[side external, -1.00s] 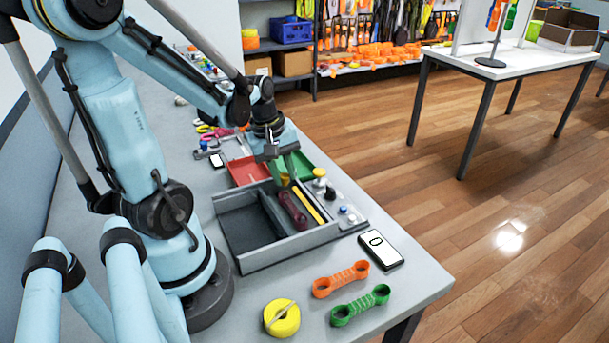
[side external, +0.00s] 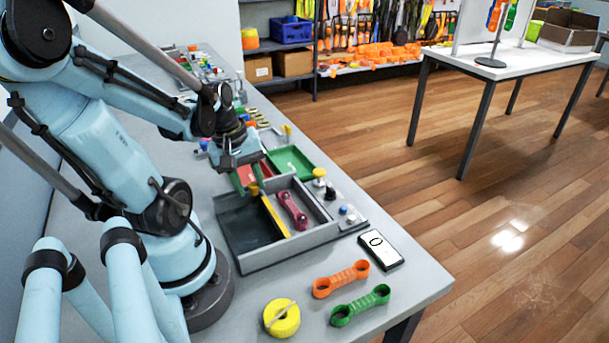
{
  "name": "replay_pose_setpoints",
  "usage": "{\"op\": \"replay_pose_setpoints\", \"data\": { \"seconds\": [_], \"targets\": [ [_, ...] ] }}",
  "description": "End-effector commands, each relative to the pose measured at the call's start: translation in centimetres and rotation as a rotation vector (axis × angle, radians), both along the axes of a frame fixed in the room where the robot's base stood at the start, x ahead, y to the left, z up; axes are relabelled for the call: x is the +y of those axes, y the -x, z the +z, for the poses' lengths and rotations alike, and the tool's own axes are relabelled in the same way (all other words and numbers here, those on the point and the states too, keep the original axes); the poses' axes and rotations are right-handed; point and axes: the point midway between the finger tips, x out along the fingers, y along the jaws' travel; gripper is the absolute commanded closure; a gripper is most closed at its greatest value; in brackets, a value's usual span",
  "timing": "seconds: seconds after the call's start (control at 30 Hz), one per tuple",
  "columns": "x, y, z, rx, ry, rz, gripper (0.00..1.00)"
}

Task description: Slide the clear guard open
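A grey tray (side external: 318,236) sits on the bench in front of my arm. The clear guard shows mainly by its yellow edge strip (side external: 273,214), which runs front to back near the tray's middle. Its see-through panel seems to lie over the dark left half, but is hard to make out. A small yellow knob (side external: 254,188) stands at the strip's far end. Right of the strip, a dark red strap (side external: 292,210) lies uncovered in the right compartment. My gripper (side external: 243,178) points down at the knob, close above and beside it. Contact and finger gap cannot be made out.
Red (side external: 243,177) and green (side external: 290,161) trays lie behind the grey tray. A panel with knobs and buttons (side external: 344,211) is on its right. A phone-like device (side external: 378,250), orange strap (side external: 341,279), green strap (side external: 360,306) and yellow round object (side external: 281,318) lie in front.

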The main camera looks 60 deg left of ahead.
Motion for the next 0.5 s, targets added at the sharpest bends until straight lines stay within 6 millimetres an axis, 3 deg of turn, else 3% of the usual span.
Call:
{"op": "replay_pose_setpoints", "data": {
  "seconds": [0.27,0.5],
  "targets": [
    [0.0,0.0,0.1,-0.003,0.0,-0.001,0.65],
    [0.0,0.2,1.5,-0.005,0.001,0.0,0.65]
  ]
}}
